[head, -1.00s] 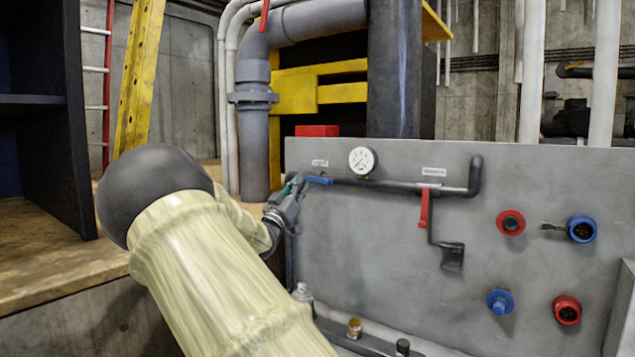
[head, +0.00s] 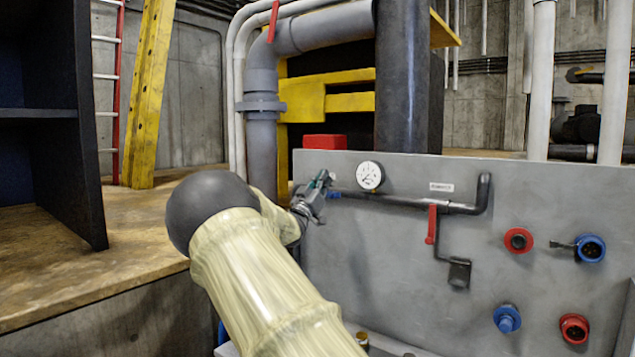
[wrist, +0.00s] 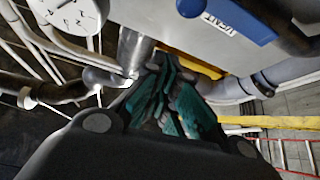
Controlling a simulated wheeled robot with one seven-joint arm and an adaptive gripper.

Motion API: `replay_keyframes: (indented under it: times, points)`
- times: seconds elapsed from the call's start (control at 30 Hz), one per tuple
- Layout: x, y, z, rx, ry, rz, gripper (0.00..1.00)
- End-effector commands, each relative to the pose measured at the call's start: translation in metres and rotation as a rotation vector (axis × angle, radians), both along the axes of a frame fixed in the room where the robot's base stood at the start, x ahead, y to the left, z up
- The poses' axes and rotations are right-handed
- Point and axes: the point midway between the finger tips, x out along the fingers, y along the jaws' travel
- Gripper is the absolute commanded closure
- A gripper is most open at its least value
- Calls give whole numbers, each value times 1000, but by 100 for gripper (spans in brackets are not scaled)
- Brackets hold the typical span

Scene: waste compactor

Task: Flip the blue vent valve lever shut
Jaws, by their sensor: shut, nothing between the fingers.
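The blue vent valve lever (head: 335,195) is at the left end of the dark pipe on the grey panel. In the head view only a small blue part shows, beside my gripper (head: 321,184). In the wrist view the blue lever (wrist: 240,22) is large at the top right, close to a label plate. My gripper (wrist: 172,100) is shut and empty, its green-padded fingers together below and left of the lever in that view. I cannot tell whether the fingers touch the lever. The lever's exact angle is partly hidden.
A pressure gauge (head: 370,176) sits just right of the lever. A red lever (head: 432,225) hangs down further right on the panel (head: 400,285). Red and blue sockets are at the right. A large grey pipe (head: 262,140) and a red box (head: 324,142) stand behind.

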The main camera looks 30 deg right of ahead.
Motion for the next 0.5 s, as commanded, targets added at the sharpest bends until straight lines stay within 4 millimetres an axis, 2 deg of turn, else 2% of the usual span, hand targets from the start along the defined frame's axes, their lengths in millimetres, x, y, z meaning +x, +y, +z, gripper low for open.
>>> replay_keyframes:
  times: [0.03, 0.2, 0.5]
  points:
    - [1, 0, -9, 0, 7, 0, 100]
    - [0, -4, -24, 0, 5, 1, 100]
    - [-1, -6, -34, 0, 3, 2, 100]
